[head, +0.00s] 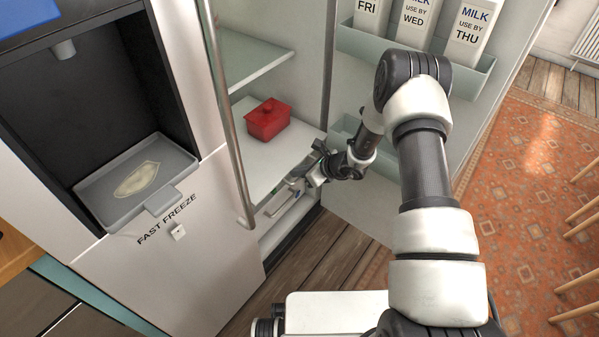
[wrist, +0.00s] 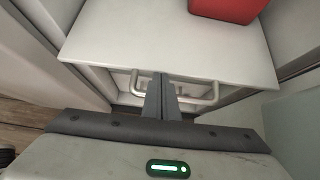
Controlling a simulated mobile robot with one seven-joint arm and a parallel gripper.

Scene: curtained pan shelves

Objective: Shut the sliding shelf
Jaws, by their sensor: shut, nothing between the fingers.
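The sliding shelf (head: 262,168) is a pale flat board low inside the open fridge, and its top fills the upper part of the wrist view (wrist: 150,40). A metal bar handle (wrist: 212,95) runs along just under its front edge and shows in the head view (head: 281,200). My gripper (head: 308,181) is at the front edge of the shelf. In the wrist view its fingers (wrist: 160,84) are together and empty, in front of the middle of the handle and hiding part of it. I cannot tell whether they touch it.
A fixed upper shelf (head: 250,62) is above. The open fridge door (head: 310,95) with milk cartons (head: 422,22) stands to the right, near my arm. A tall bar handle (head: 232,120) is on the left door.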

